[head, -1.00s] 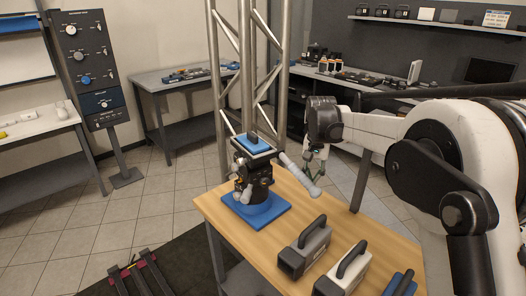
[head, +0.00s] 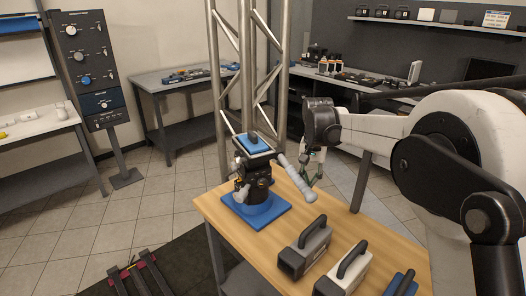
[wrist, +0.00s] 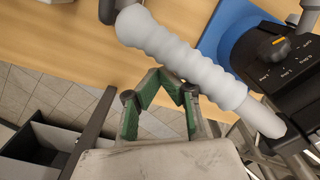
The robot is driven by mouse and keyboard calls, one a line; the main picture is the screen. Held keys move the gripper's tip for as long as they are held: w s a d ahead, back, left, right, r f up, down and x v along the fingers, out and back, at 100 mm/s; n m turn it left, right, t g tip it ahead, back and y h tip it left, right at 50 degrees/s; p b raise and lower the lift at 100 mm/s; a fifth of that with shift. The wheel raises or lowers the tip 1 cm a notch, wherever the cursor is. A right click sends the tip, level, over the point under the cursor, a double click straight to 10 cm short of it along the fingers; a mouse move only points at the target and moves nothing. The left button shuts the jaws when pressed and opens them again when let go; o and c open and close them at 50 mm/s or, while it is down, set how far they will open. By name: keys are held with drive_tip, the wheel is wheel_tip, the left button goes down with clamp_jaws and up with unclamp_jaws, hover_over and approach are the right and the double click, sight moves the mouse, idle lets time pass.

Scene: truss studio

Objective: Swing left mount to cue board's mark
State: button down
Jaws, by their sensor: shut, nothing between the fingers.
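The mount (head: 256,185) is a black swivel head with a blue top plate, upright on a blue base (head: 278,213) on the wooden table. Its long grey ribbed handle (head: 297,178) points right and toward the front; it crosses the wrist view (wrist: 190,62). My gripper (head: 317,182) is shut and empty beside the handle, on its right side. In the wrist view its green fingers (wrist: 168,80) lie close to the handle's ribbed grip; I cannot tell whether they touch. A small board with coloured markings (head: 495,19) stands on the back shelf; its writing is too small to read.
Two cases with black handles, one grey (head: 304,248) and one white (head: 345,271), stand on the table's front part. A metal truss (head: 222,95) rises behind the mount. A dark dial panel (head: 88,65) stands at the left. The table between mount and cases is clear.

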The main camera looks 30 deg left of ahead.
sight(304, 181)
drive_tip(key=shift+s, duration=0.2)
drive_tip(key=shift+s+a, duration=0.2)
drive_tip(key=shift+s, duration=0.7)
drive_tip(key=shift+s+a+b, duration=0.1)
drive_tip(key=shift+s+b, duration=0.15)
drive_tip(key=shift+b, duration=0.05)
drive_tip(key=shift+s+a, duration=0.15)
drive_tip(key=shift+s, duration=0.35)
drive_tip(key=shift+w, duration=0.15)
idle(0.5)
wheel_tip(304, 181, up, 9)
drive_tip(key=w+p, duration=0.1)
drive_tip(key=p, duration=0.3)
drive_tip(key=shift+d, duration=0.3)
idle(0.9)
